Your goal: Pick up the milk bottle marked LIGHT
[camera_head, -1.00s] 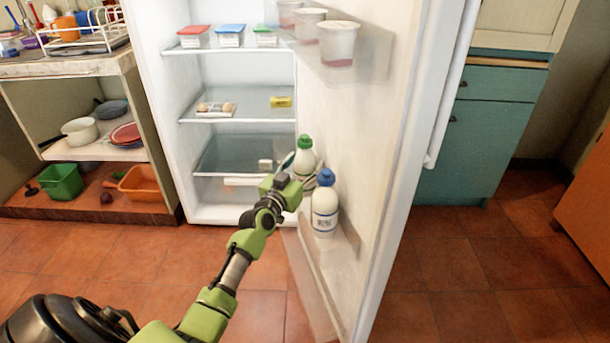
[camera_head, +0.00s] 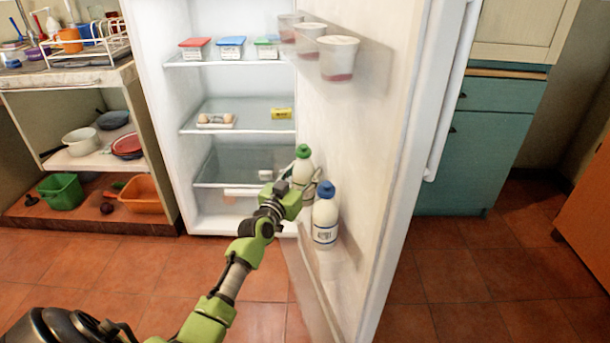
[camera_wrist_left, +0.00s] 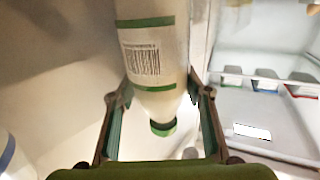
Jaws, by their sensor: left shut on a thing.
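A white milk bottle with a green cap (camera_head: 303,168) stands in the fridge door's lower rack. My left gripper (camera_head: 294,188) is at this bottle and partly hides it. In the left wrist view, the gripper (camera_wrist_left: 158,88) is shut on the green-capped bottle (camera_wrist_left: 180,45), one finger on each side. That view shows green bands and a barcode on the bottle; the word LIGHT cannot be read. A second white bottle with a blue cap (camera_head: 325,222) stands nearer, just right of the gripper. Its barcode shows, but no readable name. My right gripper is out of view.
The open fridge door (camera_head: 375,150) bounds the right side. Tubs (camera_head: 341,58) sit in its upper rack. Fridge shelves (camera_head: 240,117) on the left hold boxes, eggs and a yellow packet. A kitchen unit (camera_head: 75,73) stands farther left. The floor (camera_head: 470,280) right of the door is clear.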

